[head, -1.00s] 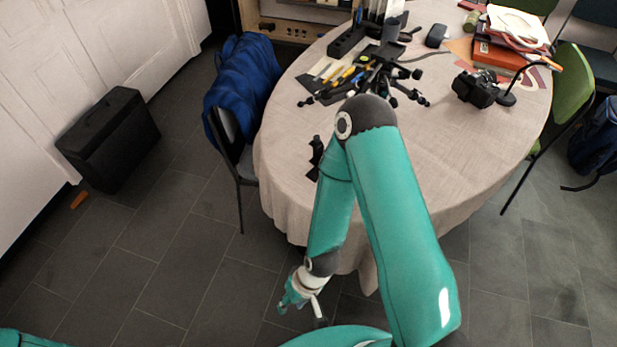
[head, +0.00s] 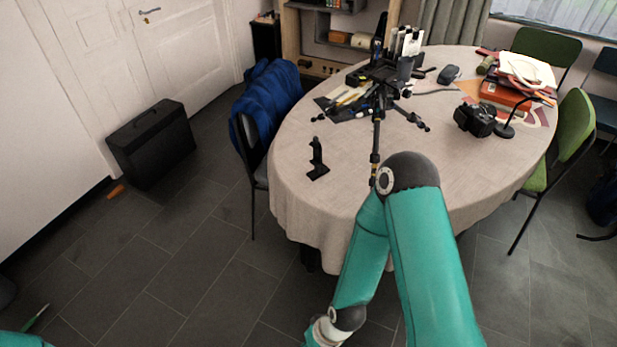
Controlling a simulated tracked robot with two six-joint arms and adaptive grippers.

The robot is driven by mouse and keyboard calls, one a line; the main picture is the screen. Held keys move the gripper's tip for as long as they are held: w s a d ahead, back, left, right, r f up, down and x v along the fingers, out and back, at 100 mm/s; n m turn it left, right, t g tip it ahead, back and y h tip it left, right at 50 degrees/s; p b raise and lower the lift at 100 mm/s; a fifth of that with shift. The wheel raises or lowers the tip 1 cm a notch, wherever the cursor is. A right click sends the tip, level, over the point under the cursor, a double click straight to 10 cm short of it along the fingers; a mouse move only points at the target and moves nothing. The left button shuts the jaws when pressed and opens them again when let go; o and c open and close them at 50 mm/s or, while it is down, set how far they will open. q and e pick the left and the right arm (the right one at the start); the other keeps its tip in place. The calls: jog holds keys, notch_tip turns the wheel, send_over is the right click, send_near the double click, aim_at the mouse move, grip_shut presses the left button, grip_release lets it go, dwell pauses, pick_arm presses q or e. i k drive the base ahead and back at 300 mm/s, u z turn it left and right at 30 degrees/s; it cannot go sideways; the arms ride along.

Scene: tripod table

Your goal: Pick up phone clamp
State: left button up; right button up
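A small black upright piece with a flat foot, which looks like the phone clamp (head: 317,160), stands on the near left part of the table in the head view. Nothing touches it. My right arm comes up from the bottom, bends over the table's near edge and runs back down. Its white wrist is cut off by the bottom edge, so my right gripper is out of the picture. Only a teal bit of my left arm shows in the bottom left corner; my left gripper is not seen.
A black tripod (head: 376,138) stands on the cloth-covered table (head: 290,205), with tools behind it. A camera (head: 474,120) and stacked books (head: 505,95) lie to the right. A chair with a blue jacket (head: 265,105) stands at the left. The cloth around the clamp is clear.

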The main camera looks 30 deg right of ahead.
aim_at(319, 170)
jog(key=z, duration=0.2)
jog(key=i, duration=0.9)
jog(key=u, duration=0.1)
